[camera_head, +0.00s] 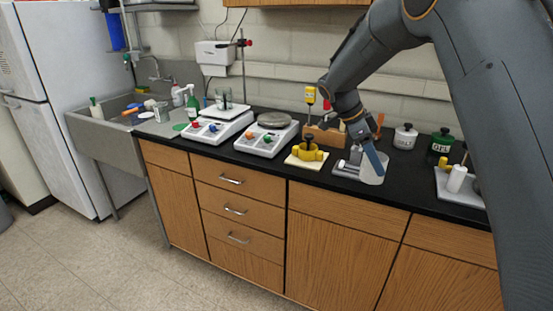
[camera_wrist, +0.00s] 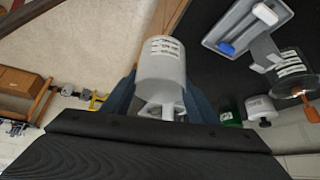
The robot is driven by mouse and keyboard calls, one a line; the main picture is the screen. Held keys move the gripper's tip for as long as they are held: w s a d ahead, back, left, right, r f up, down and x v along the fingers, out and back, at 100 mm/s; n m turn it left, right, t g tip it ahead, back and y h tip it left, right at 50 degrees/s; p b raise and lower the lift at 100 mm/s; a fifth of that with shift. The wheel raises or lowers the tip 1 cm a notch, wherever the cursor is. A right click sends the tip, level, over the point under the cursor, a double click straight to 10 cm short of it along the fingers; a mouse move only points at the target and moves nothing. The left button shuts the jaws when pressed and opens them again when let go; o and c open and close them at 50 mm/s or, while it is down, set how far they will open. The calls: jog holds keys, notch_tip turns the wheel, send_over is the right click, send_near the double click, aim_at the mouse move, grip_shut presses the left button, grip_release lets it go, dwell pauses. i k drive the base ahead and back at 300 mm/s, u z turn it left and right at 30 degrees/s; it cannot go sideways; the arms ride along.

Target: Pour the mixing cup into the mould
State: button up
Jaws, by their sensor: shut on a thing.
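My gripper (camera_head: 374,165) is over the front part of the black counter, right of the middle. Its blue fingers are shut on a pale mixing cup (camera_head: 371,174), one finger crossing in front of it. In the wrist view the cup (camera_wrist: 163,62) sits between the blue fingers, with dark printed lines on its side. Its contents are hidden. A yellow round piece with a black knob (camera_head: 307,151), on a pale board left of my gripper, may be the mould; I cannot tell for certain. The cup is apart from it.
A small grey tray (camera_head: 343,171) lies beside the cup. Two white scales (camera_head: 219,126) (camera_head: 268,139) stand left. A white jar (camera_head: 405,138), a green jar (camera_head: 442,142) and another tray (camera_head: 474,199) are to the right. A wooden block (camera_head: 324,138) stands behind the yellow piece.

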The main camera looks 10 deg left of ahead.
aim_at(300, 150)
jog(key=u, duration=0.7)
jog(key=k, duration=1)
jog(key=u, duration=0.8)
jog(key=i, duration=1)
jog(key=z, duration=0.75)
jog(key=i, duration=1.1)
jog(key=z, duration=0.55)
